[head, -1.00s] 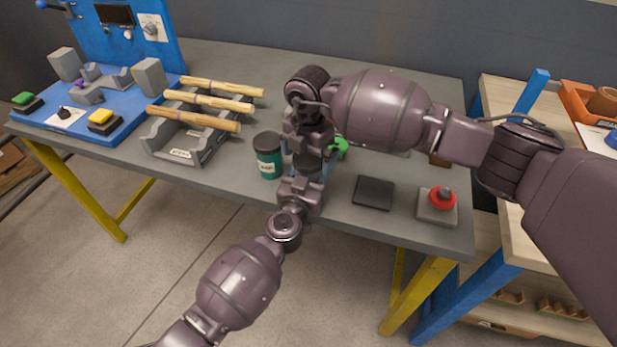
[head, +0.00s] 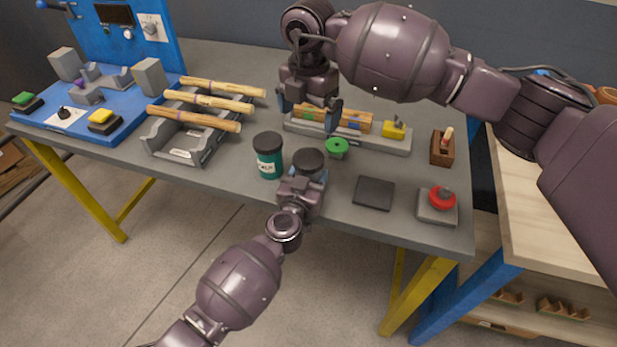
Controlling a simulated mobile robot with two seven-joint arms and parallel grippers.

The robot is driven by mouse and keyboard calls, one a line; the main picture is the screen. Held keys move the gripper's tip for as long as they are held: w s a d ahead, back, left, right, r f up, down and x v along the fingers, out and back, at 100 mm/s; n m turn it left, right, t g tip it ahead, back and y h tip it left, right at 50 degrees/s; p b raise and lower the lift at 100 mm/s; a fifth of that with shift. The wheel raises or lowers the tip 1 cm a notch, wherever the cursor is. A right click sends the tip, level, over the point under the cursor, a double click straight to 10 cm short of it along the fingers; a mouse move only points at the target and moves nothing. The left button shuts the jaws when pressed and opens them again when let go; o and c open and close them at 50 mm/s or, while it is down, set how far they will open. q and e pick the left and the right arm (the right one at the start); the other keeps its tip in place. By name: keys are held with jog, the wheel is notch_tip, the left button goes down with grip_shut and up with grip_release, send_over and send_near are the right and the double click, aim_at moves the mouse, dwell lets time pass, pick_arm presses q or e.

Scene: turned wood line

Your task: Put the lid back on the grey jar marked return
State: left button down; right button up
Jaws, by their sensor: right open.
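A jar with a dark round top (head: 308,158) stands near the front edge of the grey bench, between the fingers of my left gripper (head: 307,174). The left fingers appear closed around it; most of its body and any label are hidden. The dark top looks like a lid seated level on the jar. My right gripper (head: 307,118) is open and empty, behind and above the jar, clear of the lid. A teal jar (head: 269,163) with a black lid and a white label stands just left of the held jar.
A green round piece (head: 337,147) is right of the jar. A grey rack (head: 388,138) with wooden pieces and a yellow block lies behind it. A black pad (head: 374,193) and a red button (head: 441,198) are front right. A holder with wooden spindles (head: 182,153) is left.

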jog(key=shift+r, duration=0.3)
pick_arm(q)
jog(key=shift+c, duration=0.8)
grip_release()
jog(key=shift+s, duration=0.1)
jog(key=shift+s+a, duration=0.15)
jog(key=shift+s, duration=0.1)
jog(key=p+v, duration=0.2)
jog(key=v, duration=0.8)
jog(key=shift+p, duration=0.35)
pick_arm(e)
jog(key=shift+s+r, duration=0.15)
jog(key=shift+r, duration=2.3)
